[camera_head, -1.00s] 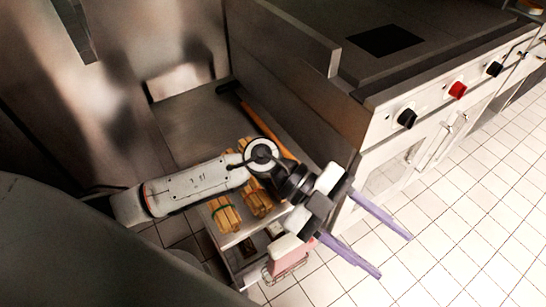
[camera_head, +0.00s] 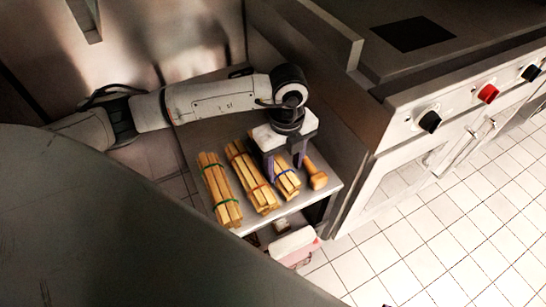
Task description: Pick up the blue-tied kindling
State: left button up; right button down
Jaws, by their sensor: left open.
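The blue-tied kindling (camera_head: 288,185) lies on a low metal shelf (camera_head: 245,232), the rightmost of three bundles. Its far part is hidden under my left gripper. My left gripper (camera_head: 284,173) points down over this bundle, open, with one purple finger on either side of it as seen from above. I cannot tell whether the fingers touch the wood. My right gripper is not in view.
A green-tied bundle (camera_head: 219,190) lies at the left and another bundle (camera_head: 250,178) with a reddish tie lies in the middle, close to my left finger. A wooden handle (camera_head: 315,176) lies just right. The stove side wall (camera_head: 335,130) rises beyond it. A pinkish box (camera_head: 292,247) sits below.

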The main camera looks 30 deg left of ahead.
aim_at(284, 172)
pick_arm(q)
notch_tip(284, 172, down, 5)
jog(key=shift+r, duration=0.2)
jog(key=shift+c, duration=0.4)
jog(key=c, duration=0.7)
jog(key=shift+r, duration=0.1)
jog(key=shift+c, duration=0.3)
jog(key=shift+r, duration=0.1)
